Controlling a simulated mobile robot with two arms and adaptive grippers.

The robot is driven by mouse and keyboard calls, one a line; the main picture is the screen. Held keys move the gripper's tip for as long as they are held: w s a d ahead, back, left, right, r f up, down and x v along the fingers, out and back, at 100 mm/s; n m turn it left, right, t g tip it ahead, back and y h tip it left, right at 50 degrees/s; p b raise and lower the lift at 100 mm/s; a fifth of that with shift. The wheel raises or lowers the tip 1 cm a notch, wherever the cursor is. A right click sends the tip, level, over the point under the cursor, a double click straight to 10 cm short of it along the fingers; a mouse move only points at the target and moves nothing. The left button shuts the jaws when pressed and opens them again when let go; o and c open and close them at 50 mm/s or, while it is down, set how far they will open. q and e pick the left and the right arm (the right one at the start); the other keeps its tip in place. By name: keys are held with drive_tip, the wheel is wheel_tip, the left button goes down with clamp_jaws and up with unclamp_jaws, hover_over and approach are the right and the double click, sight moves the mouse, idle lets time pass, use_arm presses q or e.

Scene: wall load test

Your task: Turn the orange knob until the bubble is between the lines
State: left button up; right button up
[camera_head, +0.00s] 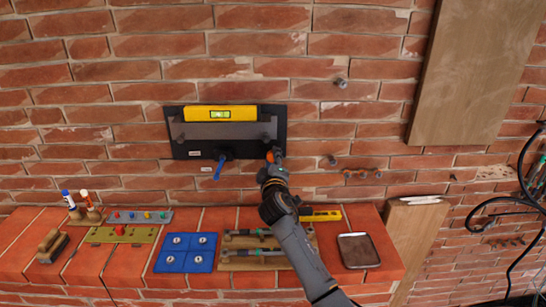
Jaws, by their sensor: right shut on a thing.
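A black panel (180,149) is fixed to the brick wall. A yellow spirit level (196,114) sits along its top, with a green vial (220,114) near its middle. The bubble is too small to place against the lines. A grey bar (240,131) lies below the level. The orange knob (270,158) is at the panel's lower right, mostly hidden by my right gripper (274,156), which is shut on it. A blue lever (219,169) hangs from the panel's lower middle. My left gripper is out of view.
The brick ledge below holds a blue tray (187,263), a wooden tool holder (252,263), a brush (52,246), markers (68,199) and a dark tray (358,251). Pegs (341,83) stick out of the wall. A wooden board (470,75) stands right; cables (500,203) hang beyond it.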

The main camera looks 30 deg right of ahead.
drive_tip(key=shift+n+p, duration=0.35)
drive_tip(key=shift+n, duration=0.75)
drive_tip(key=o, duration=1.2)
drive_tip(key=shift+c, duration=0.2)
drive_tip(key=v, duration=1.2)
drive_tip(key=shift+f, duration=0.1)
